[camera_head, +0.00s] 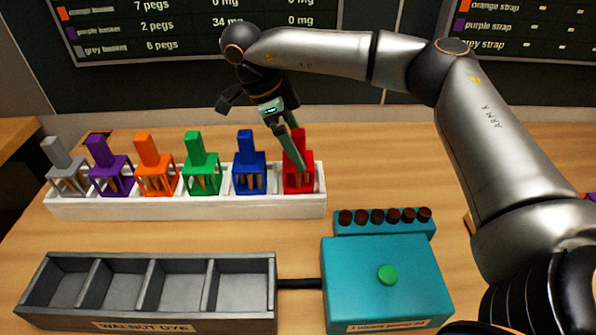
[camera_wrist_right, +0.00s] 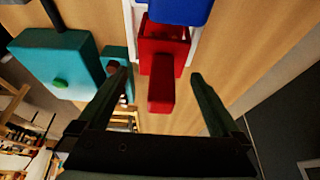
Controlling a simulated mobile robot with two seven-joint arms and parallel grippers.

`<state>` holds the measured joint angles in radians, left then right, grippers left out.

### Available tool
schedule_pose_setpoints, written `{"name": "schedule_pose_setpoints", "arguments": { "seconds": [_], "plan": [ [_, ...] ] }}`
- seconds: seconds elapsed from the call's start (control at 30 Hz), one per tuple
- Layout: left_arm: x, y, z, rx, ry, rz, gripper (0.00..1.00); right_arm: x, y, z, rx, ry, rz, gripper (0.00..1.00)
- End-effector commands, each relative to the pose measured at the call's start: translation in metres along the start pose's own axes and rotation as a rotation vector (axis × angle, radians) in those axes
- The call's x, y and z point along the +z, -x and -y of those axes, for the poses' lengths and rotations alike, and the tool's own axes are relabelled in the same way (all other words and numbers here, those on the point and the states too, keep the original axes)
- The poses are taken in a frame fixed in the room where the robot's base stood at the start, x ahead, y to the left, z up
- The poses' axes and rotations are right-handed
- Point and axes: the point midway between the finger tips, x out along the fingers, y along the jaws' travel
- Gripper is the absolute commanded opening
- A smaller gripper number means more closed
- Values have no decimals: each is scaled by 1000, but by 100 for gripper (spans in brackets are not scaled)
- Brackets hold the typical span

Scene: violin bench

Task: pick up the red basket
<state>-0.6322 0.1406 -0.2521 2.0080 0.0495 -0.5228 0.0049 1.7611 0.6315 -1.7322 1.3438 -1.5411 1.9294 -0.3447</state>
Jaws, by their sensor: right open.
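The red basket (camera_head: 306,181) stands in the right end of the long white rack (camera_head: 190,206), with its tall handle pointing up. In the right wrist view the red basket (camera_wrist_right: 166,48) shows its handle pointing toward me, between the two fingers. My right gripper (camera_head: 297,160) is over the basket and partly covers it in the head view. In the wrist view the right gripper (camera_wrist_right: 160,76) is open, with one finger on each side of the handle and visible gaps. Its grip is empty. My left gripper is not in view.
The blue basket (camera_head: 249,173) stands just left of the red one; green, orange, purple and grey baskets follow. A teal box (camera_head: 370,285) with a green button and a grey compartment tray (camera_head: 150,322) are in front. Bench right of the rack is clear.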

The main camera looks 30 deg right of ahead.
Motion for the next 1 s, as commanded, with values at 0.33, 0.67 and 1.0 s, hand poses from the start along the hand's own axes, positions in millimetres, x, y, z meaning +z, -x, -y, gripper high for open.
{"name": "schedule_pose_setpoints", "arguments": {
  "seconds": [0.33,0.67,1.0],
  "plan": [
    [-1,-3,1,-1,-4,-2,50,-1,-38,1,1,0,0,100],
    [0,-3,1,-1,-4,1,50,-1,-38,1,1,0,0,84],
    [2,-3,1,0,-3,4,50,-1,-38,1,1,0,0,46]
  ]
}}
